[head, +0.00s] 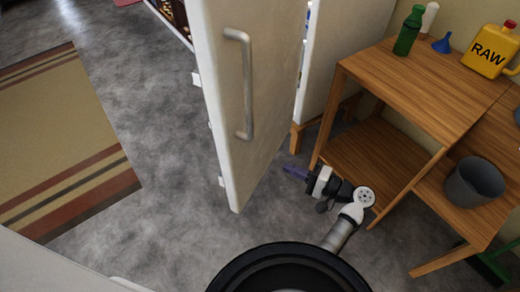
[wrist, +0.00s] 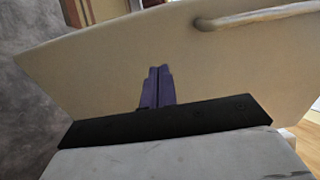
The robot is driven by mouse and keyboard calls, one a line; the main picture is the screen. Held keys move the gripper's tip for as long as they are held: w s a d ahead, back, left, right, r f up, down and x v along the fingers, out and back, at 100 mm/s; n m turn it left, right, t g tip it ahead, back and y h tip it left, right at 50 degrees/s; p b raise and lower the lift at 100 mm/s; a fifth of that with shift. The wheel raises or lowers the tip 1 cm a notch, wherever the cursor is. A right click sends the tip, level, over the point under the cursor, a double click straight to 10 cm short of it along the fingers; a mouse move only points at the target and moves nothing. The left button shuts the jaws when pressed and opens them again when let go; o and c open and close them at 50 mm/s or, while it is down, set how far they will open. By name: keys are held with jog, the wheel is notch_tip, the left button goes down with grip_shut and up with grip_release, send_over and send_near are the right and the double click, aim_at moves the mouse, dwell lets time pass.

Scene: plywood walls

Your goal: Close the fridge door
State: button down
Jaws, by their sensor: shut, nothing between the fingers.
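The fridge door (head: 250,90) is a cream panel with a long grey handle (head: 242,85). The handle (wrist: 265,17) crosses the upper right. I cannot tell whether the fingertips touch the door.
A wooden shelf table (head: 400,85) stands close on the right, with a green bottle (head: 408,32), a yellow RAW jug (head: 490,50) and a grey bucket (head: 474,182). A striped rug (head: 60,140) lies at left. The grey floor (head: 160,160) left of the door is clear.

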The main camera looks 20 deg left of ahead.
aim_at(241, 148)
jog(key=a+p, duration=0.1)
jog(key=a, duration=0.3)
jog(key=w+a+p, duration=0.1)
jog(key=a, duration=0.3)
jog(key=w+a+p, duration=0.1)
jog(key=a, duration=0.3)
jog(key=shift+w+a+r, duration=0.1)
jog(key=shift+w+a, duration=0.05)
jog(key=shift+a, duration=0.2)
jog(key=shift+w+a+p, duration=0.1)
jog(key=shift+a+p, duration=0.3)
jog(key=shift+a, duration=0.2)
jog(key=shift+a, duration=0.1)
